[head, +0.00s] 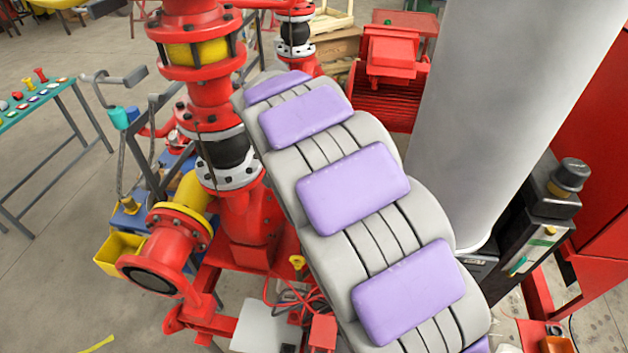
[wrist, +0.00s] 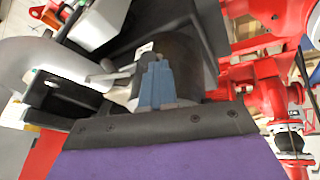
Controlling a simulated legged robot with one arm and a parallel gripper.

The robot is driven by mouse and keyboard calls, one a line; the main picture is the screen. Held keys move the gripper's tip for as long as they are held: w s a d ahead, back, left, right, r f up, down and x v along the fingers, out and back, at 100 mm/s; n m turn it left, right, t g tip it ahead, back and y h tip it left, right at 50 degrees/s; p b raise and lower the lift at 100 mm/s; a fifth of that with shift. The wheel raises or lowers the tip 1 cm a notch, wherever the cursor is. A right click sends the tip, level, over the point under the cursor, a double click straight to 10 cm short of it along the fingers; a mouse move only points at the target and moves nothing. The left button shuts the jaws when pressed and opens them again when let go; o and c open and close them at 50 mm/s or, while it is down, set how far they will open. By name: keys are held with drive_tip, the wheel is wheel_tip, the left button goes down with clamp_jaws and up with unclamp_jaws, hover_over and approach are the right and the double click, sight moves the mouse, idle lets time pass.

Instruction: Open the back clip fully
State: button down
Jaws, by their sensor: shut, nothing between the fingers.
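In the wrist view, my gripper (wrist: 155,85) shows as blue-grey fingers held together, above a dark riveted plate and purple padding. A grey metal lever-like part (wrist: 112,78) lies just left of the fingertips. I cannot tell whether they touch, or whether this part is the back clip. A dark rounded part (wrist: 182,62) stands behind the fingers. In the head view, a black and grey unit (head: 530,215) with a round knob (head: 568,175) and a small green part (head: 518,266) stands at the right. My gripper does not show there. No clip shows clearly.
A wide pale column (head: 510,90) stands left of the unit, with a red cabinet (head: 600,150) beyond it. Red piping and a flanged valve (head: 165,260) fill the left. A table with small parts (head: 35,105) stands farther left. Open floor shows between table and piping.

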drive_tip(key=s+f+t+h+b, duration=0.1)
drive_tip(key=t+b, duration=0.1)
drive_tip(key=b, duration=0.3)
drive_tip(key=s+a+f+t+h+b, duration=0.1)
drive_tip(key=f+b, duration=0.1)
drive_tip(key=b, duration=0.3)
drive_tip(key=s+f+t+h+b, duration=0.1)
drive_tip(key=t+b, duration=0.1)
drive_tip(key=b, duration=0.4)
drive_tip(key=shift+s+a+f+m+t+h, duration=0.15)
drive_tip(key=shift+a+f+m+t+h, duration=0.15)
drive_tip(key=shift+a+m+h, duration=0.1)
drive_tip(key=shift+d+r, duration=0.1)
drive_tip(key=shift+d, duration=0.05)
drive_tip(key=shift+w+r, duration=0.25)
drive_tip(key=shift+w, duration=0.1)
drive_tip(key=shift+d, duration=0.15)
drive_tip(key=shift+s, duration=0.1)
